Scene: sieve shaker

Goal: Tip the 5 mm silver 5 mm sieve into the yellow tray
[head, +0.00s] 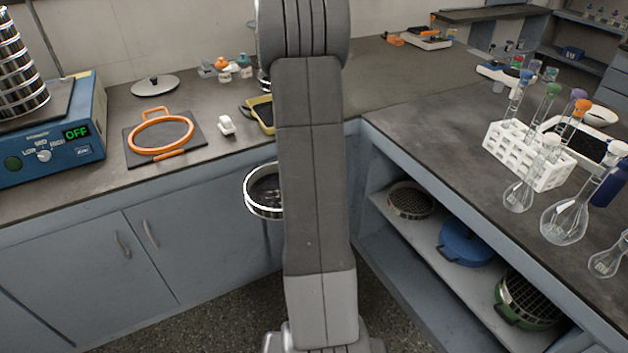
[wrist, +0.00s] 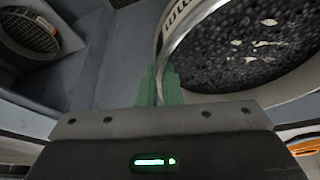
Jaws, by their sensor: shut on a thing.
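The silver sieve (head: 264,192) is held in front of the left counter's cabinets, partly hidden behind my arm in the head view. In the wrist view the sieve (wrist: 250,45) fills the upper right and holds dark granules with a few pale flakes. My gripper (wrist: 160,85) is shut on the sieve's rim, with greenish fingers on either side of the wall. The yellow tray (head: 264,116) sits on the left counter near its front edge, its right part hidden by my arm. I cannot tell from the head view whether the sieve is exactly level.
A blue shaker (head: 50,135) reading OFF carries a sieve stack at the left. An orange ring clamp (head: 160,135) lies on a dark mat. Glass flasks (head: 565,215) and a white tube rack (head: 525,155) stand on the right counter. Below are shelved sieves (head: 410,200) and a blue pan (head: 465,243).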

